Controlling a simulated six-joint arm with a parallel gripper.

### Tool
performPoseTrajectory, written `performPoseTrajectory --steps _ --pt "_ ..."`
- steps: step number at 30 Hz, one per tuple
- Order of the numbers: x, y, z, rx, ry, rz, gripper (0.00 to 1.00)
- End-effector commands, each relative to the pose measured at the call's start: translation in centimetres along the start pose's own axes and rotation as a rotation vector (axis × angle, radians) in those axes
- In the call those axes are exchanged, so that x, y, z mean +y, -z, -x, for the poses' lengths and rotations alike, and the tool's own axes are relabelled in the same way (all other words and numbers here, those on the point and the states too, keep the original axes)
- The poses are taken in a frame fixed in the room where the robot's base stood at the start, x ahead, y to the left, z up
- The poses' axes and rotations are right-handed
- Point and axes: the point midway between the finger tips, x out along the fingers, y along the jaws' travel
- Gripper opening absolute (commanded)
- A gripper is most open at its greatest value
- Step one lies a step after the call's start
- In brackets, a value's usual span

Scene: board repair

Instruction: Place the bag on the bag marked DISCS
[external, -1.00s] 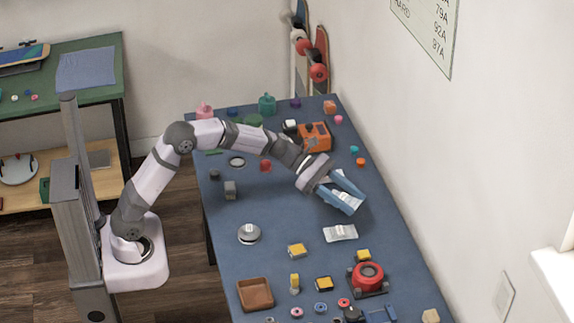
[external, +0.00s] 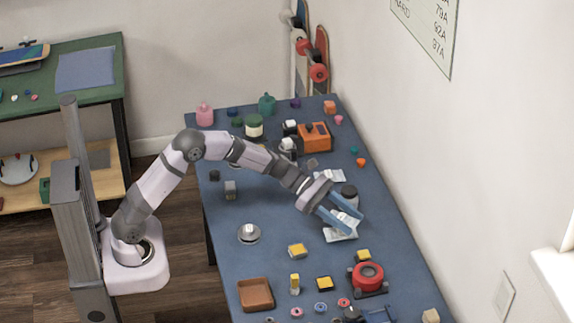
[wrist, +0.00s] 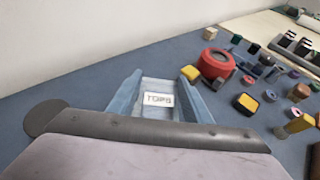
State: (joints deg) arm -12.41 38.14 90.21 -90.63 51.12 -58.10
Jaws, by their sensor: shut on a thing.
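My gripper (external: 355,224) is shut on a pale bag (external: 345,216), with one blue finger on each side of it. In the wrist view the held bag (wrist: 158,98) lies between the fingers with a white label that seems to read TOPS. Another pale bag (external: 340,236) lies on the blue table just under the fingertips, partly hidden by them. I cannot tell whether the two bags touch. A third pale bag (external: 330,176) lies farther back, behind my wrist. No DISCS marking is readable on either of the lying bags.
A dark round thing (external: 349,191) stands beside my wrist. A red round device (external: 367,275) and yellow-topped blocks (external: 297,251) stand toward the front. An orange box (external: 314,137) is at the back. A brown tray (external: 256,294) lies front left.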

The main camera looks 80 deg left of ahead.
Motion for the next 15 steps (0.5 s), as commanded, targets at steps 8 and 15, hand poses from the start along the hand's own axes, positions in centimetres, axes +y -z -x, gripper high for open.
performPoseTrajectory --steps 8,15 --pt "0.0 2.2 -0.9 0.0 0.0 0.0 0.23" --pt "0.0 2.3 -0.9 0.0 0.0 0.0 0.23"
